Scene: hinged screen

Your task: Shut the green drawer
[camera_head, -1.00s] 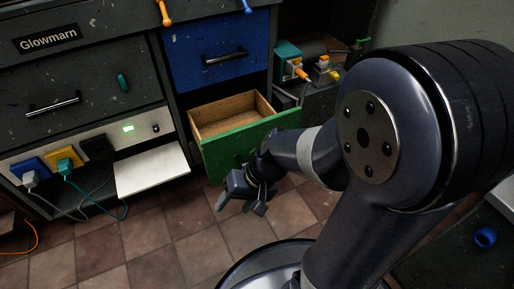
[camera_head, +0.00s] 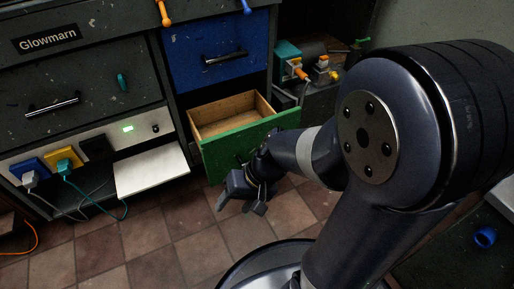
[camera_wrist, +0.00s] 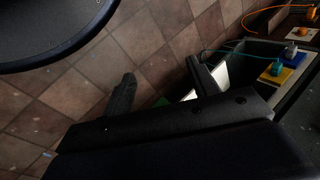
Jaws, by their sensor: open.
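The green drawer (camera_head: 228,152) is pulled out of the cabinet below the blue drawer (camera_head: 218,55). Its bare wood inside looks empty. My gripper (camera_head: 242,202) is low in front of the green drawer's front panel, with my wrist covering the right part of that panel. Whether my wrist touches the panel I cannot tell. In the wrist view my gripper's fingers (camera_wrist: 160,88) are spread apart with nothing between them. Only a small green patch (camera_wrist: 162,102) shows there, partly hidden by the gripper body. The green drawer's handle is mostly hidden.
A white shelf (camera_head: 152,172) juts out left of the green drawer. A dark unit with orange connectors (camera_head: 300,72) stands at the right. The tiled floor (camera_head: 150,240) in front is clear.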

